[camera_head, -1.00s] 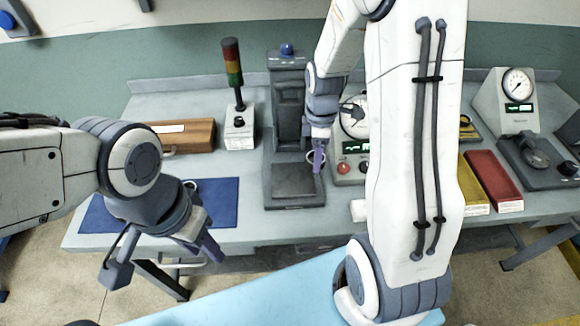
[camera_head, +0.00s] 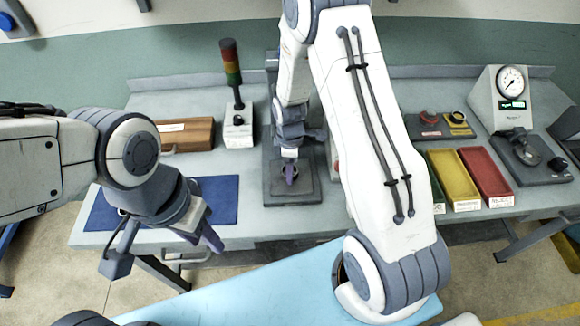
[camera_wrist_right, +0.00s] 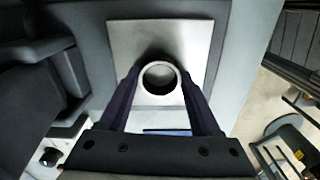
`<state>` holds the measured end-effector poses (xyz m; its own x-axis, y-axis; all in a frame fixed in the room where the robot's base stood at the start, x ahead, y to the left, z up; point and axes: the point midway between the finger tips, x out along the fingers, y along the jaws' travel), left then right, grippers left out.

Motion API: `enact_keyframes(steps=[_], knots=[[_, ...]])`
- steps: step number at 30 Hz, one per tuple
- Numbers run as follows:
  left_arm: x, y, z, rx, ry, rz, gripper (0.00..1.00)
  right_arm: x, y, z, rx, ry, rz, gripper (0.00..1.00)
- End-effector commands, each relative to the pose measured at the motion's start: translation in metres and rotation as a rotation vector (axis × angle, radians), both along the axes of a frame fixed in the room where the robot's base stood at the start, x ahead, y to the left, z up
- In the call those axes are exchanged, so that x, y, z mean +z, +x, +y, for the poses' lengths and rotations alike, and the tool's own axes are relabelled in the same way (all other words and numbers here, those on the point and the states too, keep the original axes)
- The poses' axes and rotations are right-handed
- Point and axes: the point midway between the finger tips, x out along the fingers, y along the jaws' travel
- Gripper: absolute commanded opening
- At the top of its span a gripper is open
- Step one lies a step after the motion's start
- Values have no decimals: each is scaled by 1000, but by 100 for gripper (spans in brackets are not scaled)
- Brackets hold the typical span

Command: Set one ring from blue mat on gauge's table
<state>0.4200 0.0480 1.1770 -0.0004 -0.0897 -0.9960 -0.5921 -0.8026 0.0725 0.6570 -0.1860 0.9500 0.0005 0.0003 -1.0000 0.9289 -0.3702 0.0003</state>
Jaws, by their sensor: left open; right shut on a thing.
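My right gripper (camera_head: 290,175) is shut on a metal ring (camera_wrist_right: 160,64), which shows upright-on between the fingers in the right wrist view. It holds the ring over the square grey plate (camera_wrist_right: 122,45) of the dark central machine (camera_head: 290,199); I cannot tell whether the ring touches the plate. The dial gauge (camera_head: 513,82) stands at the right of the bench, with a small round table (camera_head: 530,155) on its base. The blue mat (camera_head: 222,193) lies at the left, partly hidden by my left arm. My left gripper (camera_head: 163,250) is open and empty near the bench's front edge.
A light tower (camera_head: 231,65) and a wooden box (camera_head: 186,134) stand at the back left. A yellow bin (camera_head: 455,178) and a red bin (camera_head: 487,175) sit right of centre. My right arm hides part of the bench.

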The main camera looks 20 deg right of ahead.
Motion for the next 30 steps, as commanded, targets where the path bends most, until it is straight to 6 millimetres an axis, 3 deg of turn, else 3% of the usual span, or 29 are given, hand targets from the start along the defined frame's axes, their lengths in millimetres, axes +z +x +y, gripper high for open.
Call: enact_keyframes(steps=[5, 6, 7, 8, 20, 25, 30], knots=[[-4, 0, 0, 0, 0, 0, 42, -5, 0, 0, 0, 0, 0, 2], [-3, 0, 0, 0, 0, 0, 42, -3, 0, 0, 0, 0, 0, 79], [-2, 0, 0, 0, 0, 0, 42, -3, 0, 0, 0, 0, 0, 91], [-2, 0, 0, 0, 0, 0, 42, -3, 0, 0, 0, 0, 0, 94], [-1, 0, 0, 0, 0, 0, 42, 4, 1, 0, 0, 0, -2, 94], [-9, 0, 0, -1, 0, 0, 42, 27, 1, 0, 0, 0, -6, 94], [-18, 0, 0, -1, 0, 0, 42, 64, 2, 0, 0, 0, -9, 94]])
